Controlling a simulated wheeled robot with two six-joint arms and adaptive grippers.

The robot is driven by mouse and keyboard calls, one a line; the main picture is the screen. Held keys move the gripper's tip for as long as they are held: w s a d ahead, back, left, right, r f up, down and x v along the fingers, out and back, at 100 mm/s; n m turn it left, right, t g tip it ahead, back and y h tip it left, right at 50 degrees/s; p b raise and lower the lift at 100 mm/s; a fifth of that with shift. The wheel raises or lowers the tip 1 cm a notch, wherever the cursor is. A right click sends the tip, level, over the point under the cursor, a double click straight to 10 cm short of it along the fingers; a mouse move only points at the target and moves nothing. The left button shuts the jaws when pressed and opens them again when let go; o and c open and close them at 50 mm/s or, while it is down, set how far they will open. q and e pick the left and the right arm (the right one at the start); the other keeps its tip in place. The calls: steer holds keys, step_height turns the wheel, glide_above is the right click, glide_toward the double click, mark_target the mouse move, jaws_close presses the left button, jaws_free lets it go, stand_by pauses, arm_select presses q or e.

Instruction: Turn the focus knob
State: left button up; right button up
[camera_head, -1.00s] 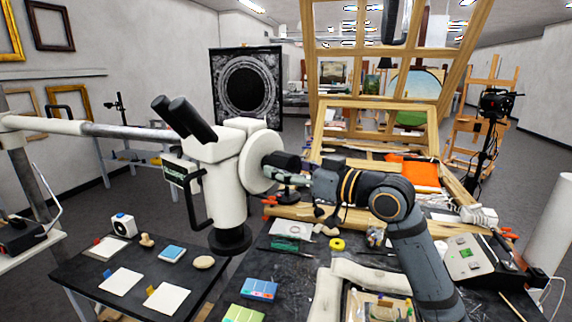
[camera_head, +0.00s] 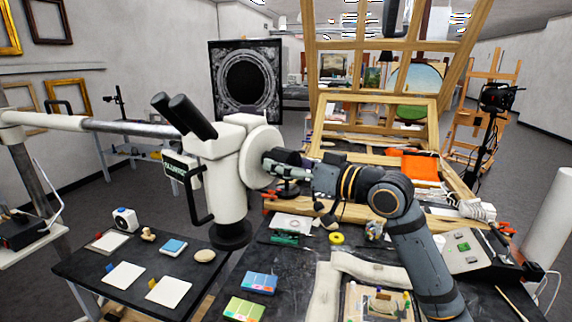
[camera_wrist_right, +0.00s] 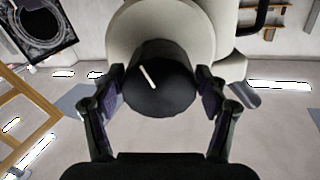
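The focus knob (camera_wrist_right: 160,92) is a black round cylinder with a short white line, tilted in the right wrist view. It sits on the pale round housing (camera_head: 262,150) of a white microscope (camera_head: 223,175) with black eyepieces. My right gripper (camera_head: 275,160) reaches the housing's side from the right. In the right wrist view my right gripper (camera_wrist_right: 161,76) has one fingertip against each side of the knob and appears shut on it. In the head view the fingers hide most of the knob. My left gripper is in neither view.
A pale boom (camera_head: 80,124) runs left from the microscope. Below left is a dark side table (camera_head: 100,268) with cards and small items. The dark workbench (camera_head: 300,262) on the right holds tools, boxes and a wooden frame. An orange cloth (camera_head: 420,167) lies behind my right arm.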

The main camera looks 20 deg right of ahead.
mark_target(287, 150)
steer(key=shift+o, duration=0.4)
steer(key=shift+r, duration=0.25)
step_height(287, 150, up, 10)
steer(key=shift+f, duration=0.25)
stand_by(1.0)
